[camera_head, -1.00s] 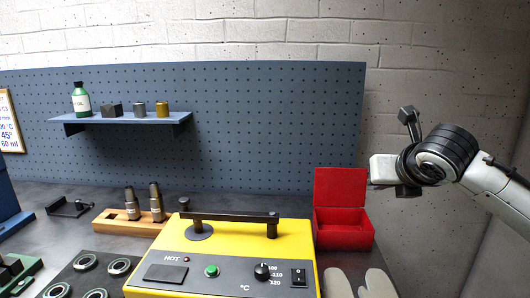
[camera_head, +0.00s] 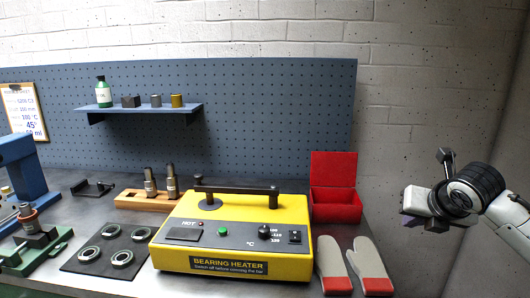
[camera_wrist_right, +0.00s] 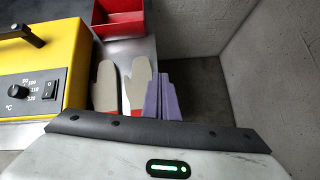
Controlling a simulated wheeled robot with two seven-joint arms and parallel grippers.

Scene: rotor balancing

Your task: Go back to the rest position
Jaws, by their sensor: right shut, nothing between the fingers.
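My right gripper (camera_head: 408,216) hangs at the right of the head view, past the table's right edge and clear of everything. It is shut and holds nothing. In the wrist view its fingers (camera_wrist_right: 163,97) show beside the oven mitts. My left arm and gripper are not in view.
The yellow bearing heater (camera_head: 235,236) stands mid-table with a dark bar across its top. Oven mitts (camera_head: 358,264) and an open red box (camera_head: 336,204) are to its right. Bearing rings lie on a dark mat (camera_head: 137,242). Free floor lies right of the table.

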